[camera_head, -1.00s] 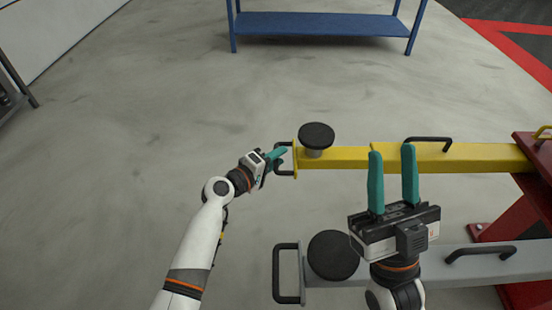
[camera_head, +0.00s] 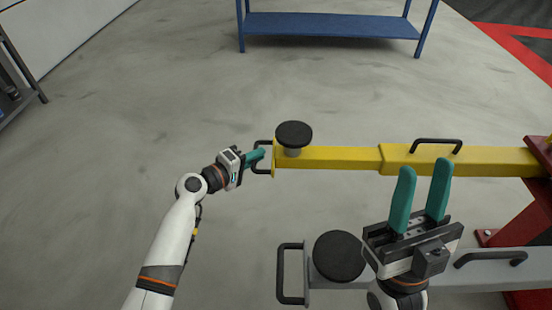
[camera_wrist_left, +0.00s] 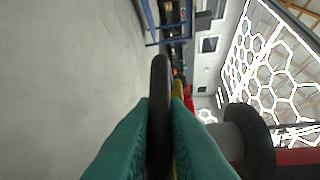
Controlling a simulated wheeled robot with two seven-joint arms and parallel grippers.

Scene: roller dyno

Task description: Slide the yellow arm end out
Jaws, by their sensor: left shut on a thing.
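The yellow arm (camera_head: 400,158) runs from the red post on the right toward the left. Its thinner end section (camera_head: 335,158) sticks out of the thicker section and carries a round black pad (camera_head: 294,134). A black handle (camera_head: 262,167) is on its left tip. My left gripper (camera_head: 255,158) is shut on this handle; in the left wrist view the black handle bar (camera_wrist_left: 160,110) stands between the teal fingers. My right gripper (camera_head: 421,195) is open and empty, in front of the yellow arm in the picture.
A grey arm (camera_head: 435,268) with a black pad (camera_head: 339,256) and a black handle (camera_head: 290,273) lies nearer. The red post (camera_head: 540,160) stands at the right. A blue bench (camera_head: 330,25) stands at the back.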

